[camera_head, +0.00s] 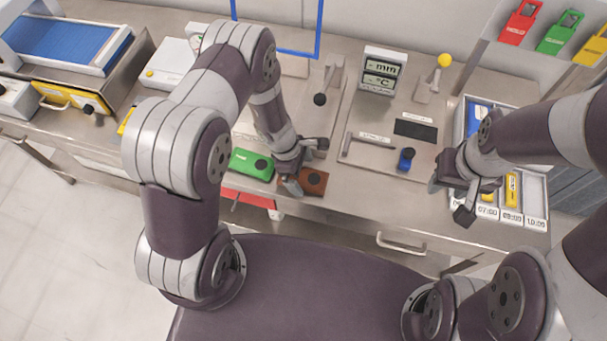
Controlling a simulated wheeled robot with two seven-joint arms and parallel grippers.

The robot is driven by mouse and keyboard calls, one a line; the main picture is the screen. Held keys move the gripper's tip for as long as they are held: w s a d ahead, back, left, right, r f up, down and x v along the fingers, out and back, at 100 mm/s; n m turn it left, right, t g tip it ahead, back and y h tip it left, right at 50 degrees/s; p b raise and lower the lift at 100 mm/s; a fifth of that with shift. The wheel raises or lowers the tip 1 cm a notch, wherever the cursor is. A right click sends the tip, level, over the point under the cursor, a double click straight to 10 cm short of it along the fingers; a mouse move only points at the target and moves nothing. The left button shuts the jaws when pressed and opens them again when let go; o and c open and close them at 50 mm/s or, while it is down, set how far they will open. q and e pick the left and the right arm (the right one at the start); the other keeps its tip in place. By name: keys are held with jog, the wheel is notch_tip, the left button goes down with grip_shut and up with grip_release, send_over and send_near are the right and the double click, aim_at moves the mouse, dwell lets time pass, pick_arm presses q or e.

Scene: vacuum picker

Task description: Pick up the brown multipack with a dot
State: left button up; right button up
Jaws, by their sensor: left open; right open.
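The brown multipack (315,182) lies near the front edge of the steel bench, with a dark dot on its top. My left gripper (307,168) is open and stands low over it, its fingers hiding part of the pack's left and far sides. I cannot tell whether the fingers touch it. My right gripper (450,200) is open and empty near the front right of the bench, by the labelled trays.
A display (383,70) reading mm and °C stands at the back. A blue object (406,158) and a black pad (415,130) lie mid-bench. Trays marked with times (512,219) are at right. A blue frame (321,30) rises behind. A drawer handle (402,246) juts from the front.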

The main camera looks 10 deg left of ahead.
pick_arm(q)
jog(key=shift+d+f, duration=0.1)
jog(key=shift+f, duration=0.2)
jog(key=shift+s, duration=0.2)
jog(key=c, duration=1.2)
jog(key=shift+w+r, duration=0.1)
jog(key=shift+c, duration=0.2)
